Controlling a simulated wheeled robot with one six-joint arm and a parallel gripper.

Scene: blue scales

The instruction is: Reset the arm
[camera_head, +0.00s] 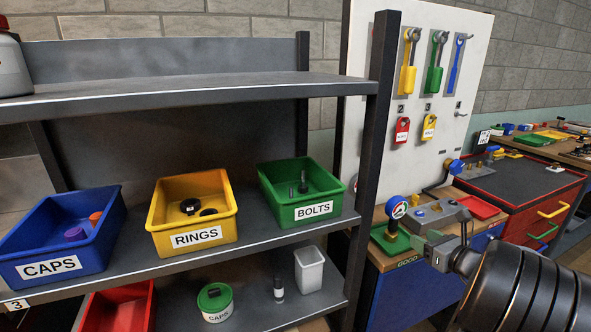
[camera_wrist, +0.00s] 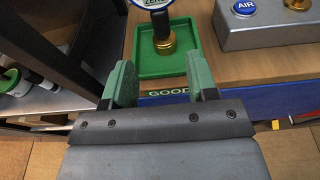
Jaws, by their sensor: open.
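My gripper (camera_wrist: 161,76) is open in the wrist view, its two green fingers apart with nothing between them. In the head view my gripper (camera_head: 432,243) is at the lower right, near the front of the workbench. A round dial gauge (camera_head: 396,207) with a brass base stands upright in a green tray (camera_head: 381,242). In the wrist view the green tray (camera_wrist: 145,71) lies just beyond my fingertips. The gauge's brass base (camera_wrist: 166,46) shows there too, and the top of its dial is cut off.
A dark shelf at left holds blue CAPS (camera_head: 52,268), yellow RINGS (camera_head: 155,238) and green BOLTS (camera_head: 272,192) bins. A grey control box (camera_head: 437,213) stands beside the gauge. A white board (camera_head: 467,150) with tools and padlocks rises behind. The shelf post (camera_head: 372,150) stands left of the bench.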

